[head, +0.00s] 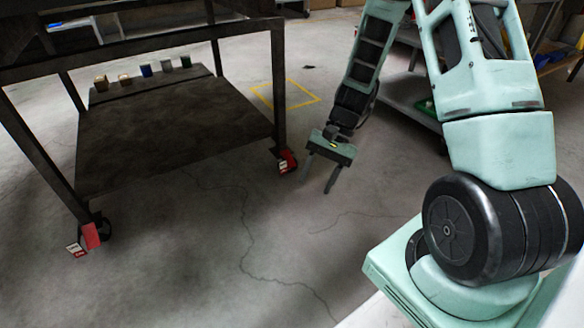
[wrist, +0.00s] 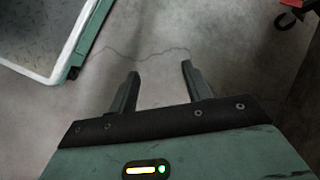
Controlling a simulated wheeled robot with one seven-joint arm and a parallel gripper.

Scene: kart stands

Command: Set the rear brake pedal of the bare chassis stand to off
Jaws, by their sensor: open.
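A dark metal stand (head: 278,85) with a lower shelf fills the left of the head view; its top is cut off, so I cannot tell whether it is the bare chassis stand. One caster has a red brake pedal (head: 288,160) with a white label, near my gripper. A second red pedal (head: 91,235) is on the caster at lower left. The labels are too small to read, and I cannot tell which pedal is rear. My gripper (head: 317,187) is open and empty, pointing down right of the nearer pedal, apart from it. A red pedal (wrist: 292,3) shows at the wrist view's top right.
Several small cans (head: 146,71) stand on the stand's lower shelf (head: 175,130). A yellow floor outline (head: 300,103) lies behind my gripper. A grey low shelf unit (head: 405,100) stands behind my arm. The cracked concrete floor (head: 200,270) in front is clear.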

